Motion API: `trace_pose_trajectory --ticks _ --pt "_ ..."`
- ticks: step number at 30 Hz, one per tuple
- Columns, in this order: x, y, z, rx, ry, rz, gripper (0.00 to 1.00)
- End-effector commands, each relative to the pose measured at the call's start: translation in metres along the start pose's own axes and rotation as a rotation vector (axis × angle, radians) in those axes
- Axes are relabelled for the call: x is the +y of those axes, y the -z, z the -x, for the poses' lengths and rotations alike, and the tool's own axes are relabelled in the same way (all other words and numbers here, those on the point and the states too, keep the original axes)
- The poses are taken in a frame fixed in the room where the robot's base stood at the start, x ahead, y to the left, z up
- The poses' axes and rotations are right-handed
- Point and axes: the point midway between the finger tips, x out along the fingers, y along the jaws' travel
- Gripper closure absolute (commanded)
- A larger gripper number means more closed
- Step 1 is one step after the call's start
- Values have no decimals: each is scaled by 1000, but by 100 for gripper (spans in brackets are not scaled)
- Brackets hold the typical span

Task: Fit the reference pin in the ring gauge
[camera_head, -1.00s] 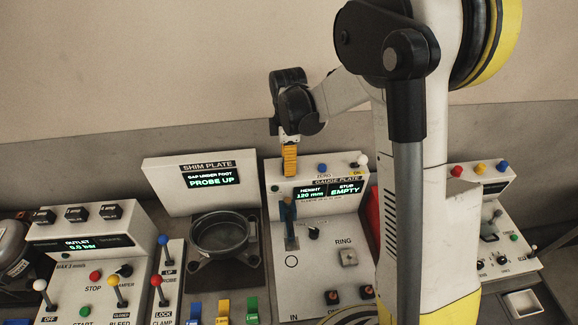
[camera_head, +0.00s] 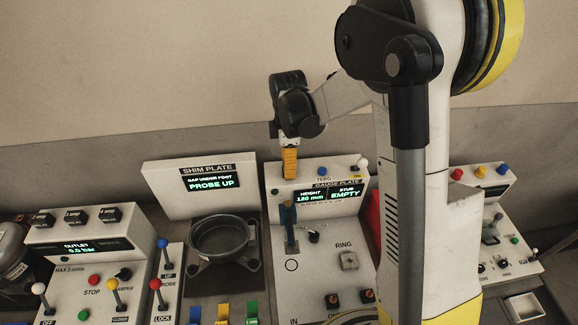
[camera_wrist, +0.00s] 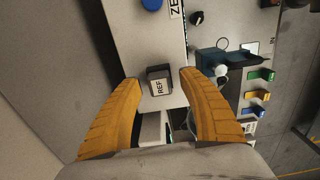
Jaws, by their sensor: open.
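My gripper (camera_head: 290,176) is over the top of the gauge plate box, yellow fingers pointing down. In the wrist view my gripper (camera_wrist: 158,78) is open, with a small dark block marked REF (camera_wrist: 158,84) between its two fingertips. A gap shows on each side of the block. This block appears to be the reference pin's top; the pin's shaft is hidden. In the head view the fingers cover it.
A blue post (camera_head: 288,222) stands below the gripper, left of the RING area. The shim plate fixture (camera_head: 222,238) is to the left. My arm hides the panel's right side.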

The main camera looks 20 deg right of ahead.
Motion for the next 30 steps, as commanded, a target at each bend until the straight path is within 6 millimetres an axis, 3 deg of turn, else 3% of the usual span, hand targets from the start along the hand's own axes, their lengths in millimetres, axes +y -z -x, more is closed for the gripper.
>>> trace_pose_trajectory --ticks 14,15,19,20,30 --pt "0 0 0 0 0 0 51" --pt "0 0 0 0 0 0 56" --pt "0 0 0 0 0 0 96" --pt "0 0 0 0 0 0 100" --pt "0 0 1 0 0 0 100"
